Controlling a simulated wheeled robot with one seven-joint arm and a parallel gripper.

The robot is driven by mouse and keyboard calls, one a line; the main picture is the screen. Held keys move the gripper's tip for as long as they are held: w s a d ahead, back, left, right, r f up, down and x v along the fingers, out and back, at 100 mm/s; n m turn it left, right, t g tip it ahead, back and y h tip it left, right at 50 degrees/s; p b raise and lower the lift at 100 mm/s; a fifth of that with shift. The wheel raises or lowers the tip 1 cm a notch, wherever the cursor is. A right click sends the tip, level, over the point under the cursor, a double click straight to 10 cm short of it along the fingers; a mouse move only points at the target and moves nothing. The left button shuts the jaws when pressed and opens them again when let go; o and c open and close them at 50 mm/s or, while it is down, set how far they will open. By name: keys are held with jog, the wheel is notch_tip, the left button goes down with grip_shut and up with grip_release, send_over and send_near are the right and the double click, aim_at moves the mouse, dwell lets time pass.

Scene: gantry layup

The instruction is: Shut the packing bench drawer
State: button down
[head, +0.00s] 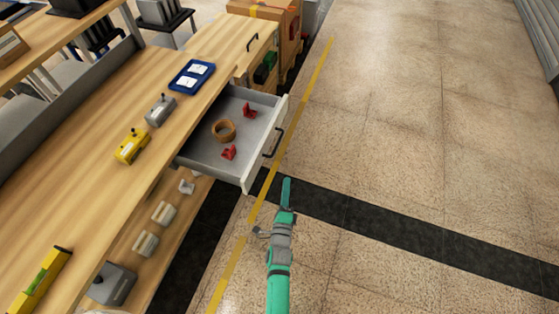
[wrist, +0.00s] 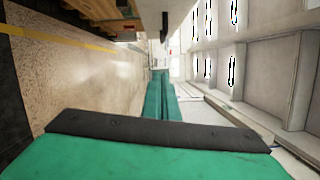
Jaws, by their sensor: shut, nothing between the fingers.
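The packing bench drawer (head: 205,156) is pulled out from under the wooden bench top (head: 90,165) in the head view. Its pale front carries a dark bar handle (head: 273,142). Inside lie a brown ring-shaped roll (head: 223,131) and two red pieces, one at the back (head: 249,111) and one nearer (head: 229,152). My green gripper (head: 287,183) is shut and empty, just beyond the drawer's near front corner, over the floor and apart from the drawer. In the wrist view its two green fingers (wrist: 161,96) lie together.
On the bench top are a blue tray (head: 191,75), a grey device (head: 160,111), a yellow device (head: 131,146) and a yellow level (head: 41,279). A lower shelf (head: 178,240) holds several small parts. A cardboard box (head: 285,18) stands beyond. Floor to the right is clear.

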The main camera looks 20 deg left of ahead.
jog(key=w+a+r, duration=0.1)
jog(key=w+a, duration=0.5)
jog(key=w, duration=0.4)
dwell(0.4)
jog(key=shift+a+r, duration=0.1)
jog(key=shift+w, duration=0.1)
